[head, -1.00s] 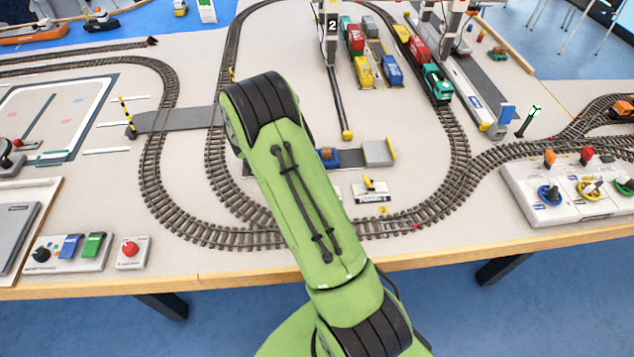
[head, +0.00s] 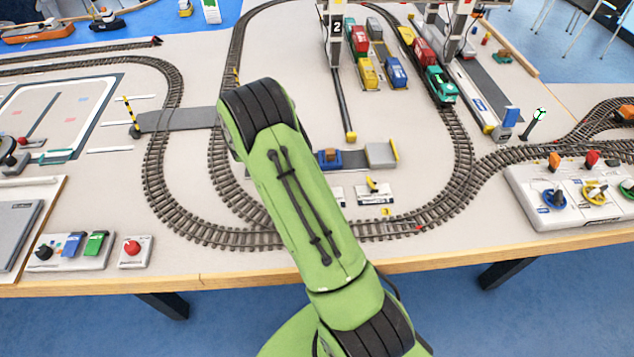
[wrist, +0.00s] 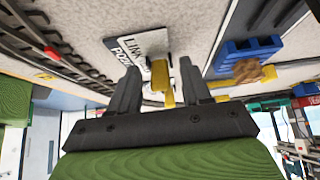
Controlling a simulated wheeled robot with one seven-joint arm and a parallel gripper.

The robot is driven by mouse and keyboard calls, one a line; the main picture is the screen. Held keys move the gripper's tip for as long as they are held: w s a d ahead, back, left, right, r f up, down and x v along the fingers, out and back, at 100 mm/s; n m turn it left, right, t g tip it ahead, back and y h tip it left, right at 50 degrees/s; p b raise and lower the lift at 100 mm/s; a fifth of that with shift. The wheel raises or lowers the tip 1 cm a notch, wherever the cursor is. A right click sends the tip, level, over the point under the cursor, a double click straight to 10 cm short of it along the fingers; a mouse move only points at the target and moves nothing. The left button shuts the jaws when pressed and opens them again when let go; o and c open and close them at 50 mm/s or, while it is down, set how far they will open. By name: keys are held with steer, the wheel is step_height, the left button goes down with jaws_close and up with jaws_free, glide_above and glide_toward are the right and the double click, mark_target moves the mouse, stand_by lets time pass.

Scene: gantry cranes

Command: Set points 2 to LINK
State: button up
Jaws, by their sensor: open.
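The points lever (head: 373,186) has a yellow handle and stands on a white, labelled plate (head: 376,197) inside the front curve of the track. In the wrist view the plate (wrist: 143,44) shows the word LINK and part of the word POINTS. The yellow handle (wrist: 160,76) lies between the two fingers of my gripper (wrist: 158,70). The gripper is open around it. I cannot tell whether either finger touches it. In the head view my green arm hides the gripper.
A blue tray with a brown load (head: 330,157) stands behind the lever, beside a grey block (head: 380,154). The curved track (head: 400,228) passes in front. A control box with coloured knobs (head: 570,195) is at right. A crane marked 2 (head: 336,30) stands behind.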

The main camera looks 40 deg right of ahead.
steer(key=p+v, duration=0.4)
steer(key=v, duration=1.1)
steer(key=shift+w+a+r, duration=0.15)
steer(key=shift+a+r, duration=0.05)
steer(key=shift+r, duration=0.05)
steer(key=s+a+r+n+t+y+p, duration=0.1)
steer(key=s+a+r+n+t+y, duration=0.15)
steer(key=s+r+n, duration=0.4)
steer(key=s+a+r+n+t+y+p, duration=0.1)
steer(key=s+a+r+n+t+p, duration=0.2)
steer(key=r+n, duration=0.55)
steer(key=s+a+r+n+t+y, duration=0.1)
steer(key=s+a+r+n+t, duration=0.1)
steer(key=s+n, duration=0.3)
steer(key=s+a+r+n+t+y, duration=0.1)
steer(key=s+a+n, duration=0.3)
steer(key=s, duration=0.4)
steer(key=shift+s+a+r+n+t, duration=0.25)
steer(key=shift+a+r+n+t, duration=0.1)
steer(key=shift+a+n+t, duration=0.1)
